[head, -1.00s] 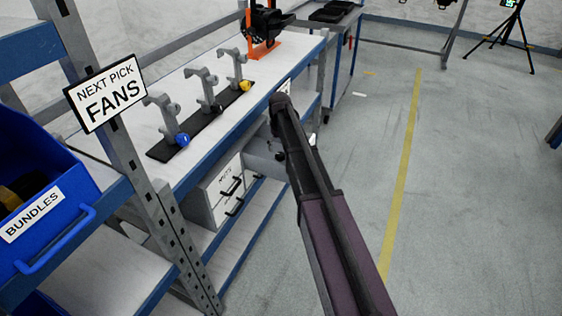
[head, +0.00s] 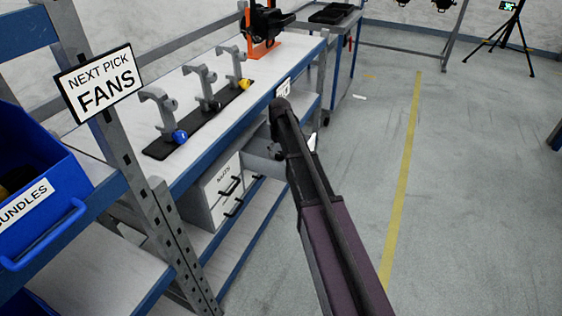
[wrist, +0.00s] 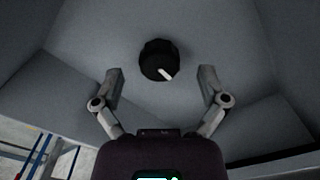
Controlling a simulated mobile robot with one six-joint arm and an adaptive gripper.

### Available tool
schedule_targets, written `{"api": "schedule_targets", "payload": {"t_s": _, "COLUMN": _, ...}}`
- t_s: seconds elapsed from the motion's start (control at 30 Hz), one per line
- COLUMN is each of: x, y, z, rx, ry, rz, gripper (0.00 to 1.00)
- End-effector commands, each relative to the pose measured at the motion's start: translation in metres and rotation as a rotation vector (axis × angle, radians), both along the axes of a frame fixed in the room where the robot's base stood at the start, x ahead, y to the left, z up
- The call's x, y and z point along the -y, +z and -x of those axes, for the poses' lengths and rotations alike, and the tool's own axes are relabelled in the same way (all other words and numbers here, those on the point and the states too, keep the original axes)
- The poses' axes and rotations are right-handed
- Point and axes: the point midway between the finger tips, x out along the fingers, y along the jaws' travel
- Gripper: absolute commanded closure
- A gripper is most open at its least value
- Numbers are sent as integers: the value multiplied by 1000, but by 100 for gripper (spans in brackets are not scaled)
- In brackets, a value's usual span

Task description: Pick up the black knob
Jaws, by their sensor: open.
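A round black knob (wrist: 158,60) with a white pointer mark shows in the wrist view, on a grey surface. My gripper (wrist: 160,77) is open, with one finger on each side of the knob and clear gaps to both; it does not touch the knob. I cannot tell how far off the knob is in depth. In the head view my arm hides most of the gripper. A small black knob (head: 216,106) also shows there, on the middle grey clamp on the bench; I cannot tell if it is the same knob.
Beside it on the black strip (head: 158,150) are a blue knob (head: 180,136) and a yellow knob (head: 245,84). A rack with a sign (head: 100,85) and a blue bin (head: 45,205) stands at left. Drawers (head: 222,190) sit under the bench.

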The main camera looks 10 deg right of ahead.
Motion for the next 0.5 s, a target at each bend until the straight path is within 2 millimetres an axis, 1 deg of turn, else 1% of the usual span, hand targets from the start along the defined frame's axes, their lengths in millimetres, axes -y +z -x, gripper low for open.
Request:
{"api": "schedule_targets", "payload": {"t_s": 0.03, "x": 0, "y": -8, "z": 0, "rx": 0, "ry": 0, "rz": 0, "gripper": 7}}
{"api": "schedule_targets", "payload": {"t_s": 0.2, "x": 0, "y": -19, "z": 0, "rx": 1, "ry": 0, "rz": 0, "gripper": 7}}
{"api": "schedule_targets", "payload": {"t_s": 0.5, "x": 0, "y": -23, "z": 0, "rx": 2, "ry": 1, "rz": -1, "gripper": 7}}
